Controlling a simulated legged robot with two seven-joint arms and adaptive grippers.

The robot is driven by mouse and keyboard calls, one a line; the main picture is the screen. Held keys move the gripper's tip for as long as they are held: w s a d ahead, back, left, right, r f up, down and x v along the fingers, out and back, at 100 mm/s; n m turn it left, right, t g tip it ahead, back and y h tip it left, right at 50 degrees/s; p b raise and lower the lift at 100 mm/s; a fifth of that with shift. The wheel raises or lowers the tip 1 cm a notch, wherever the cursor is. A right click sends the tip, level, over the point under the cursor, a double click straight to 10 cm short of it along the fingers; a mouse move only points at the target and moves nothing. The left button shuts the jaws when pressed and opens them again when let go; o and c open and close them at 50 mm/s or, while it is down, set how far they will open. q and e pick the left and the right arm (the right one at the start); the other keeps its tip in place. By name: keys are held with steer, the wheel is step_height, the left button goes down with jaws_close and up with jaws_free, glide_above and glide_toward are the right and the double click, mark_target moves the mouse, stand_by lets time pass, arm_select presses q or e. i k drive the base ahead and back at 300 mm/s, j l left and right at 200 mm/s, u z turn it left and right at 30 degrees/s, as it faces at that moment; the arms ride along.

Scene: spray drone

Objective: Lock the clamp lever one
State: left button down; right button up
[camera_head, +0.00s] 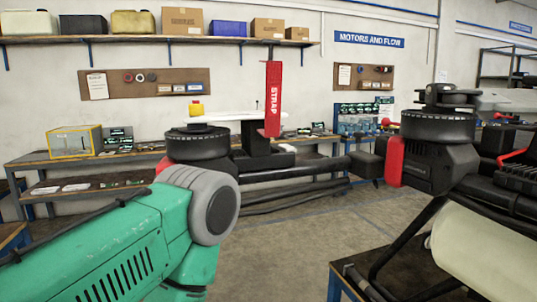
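The spray drone shows with a black motor (437,126) at the right, with a red part (395,161) on its side. Another black motor (197,143) stands at the centre left, with a red part below it, partly behind my arm. Black tubes (300,174) run between the two sides. A red upright piece marked STRAP (273,98) stands near the second motor. I cannot tell which part is clamp lever one, or its state. My teal left arm with a grey joint fills the lower left. Neither gripper is visible.
A pale tank (485,255) sits in the drone frame at lower right, above a dark table (410,275). A workbench (75,155) with a yellow-framed box (74,141) stands along the back wall. A shelf (150,39) of boxes hangs above. Open floor (290,245) lies in the middle.

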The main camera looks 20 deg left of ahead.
mark_target(385, 122)
steer(key=j+z, duration=0.15)
steer(key=j, duration=0.35)
steer(key=j+z, duration=0.2)
steer(key=j, duration=0.3)
steer(key=k+j+z, duration=0.15)
steer(key=j, duration=0.35)
steer(key=j+z, duration=0.15)
steer(key=j, duration=0.35)
steer(key=j+z, duration=0.5)
steer(key=j, duration=1.05)
steer(key=i+j+z, duration=0.2)
steer(key=j, duration=0.2)
steer(key=i+j+z, duration=0.2)
steer(key=j, duration=0.2)
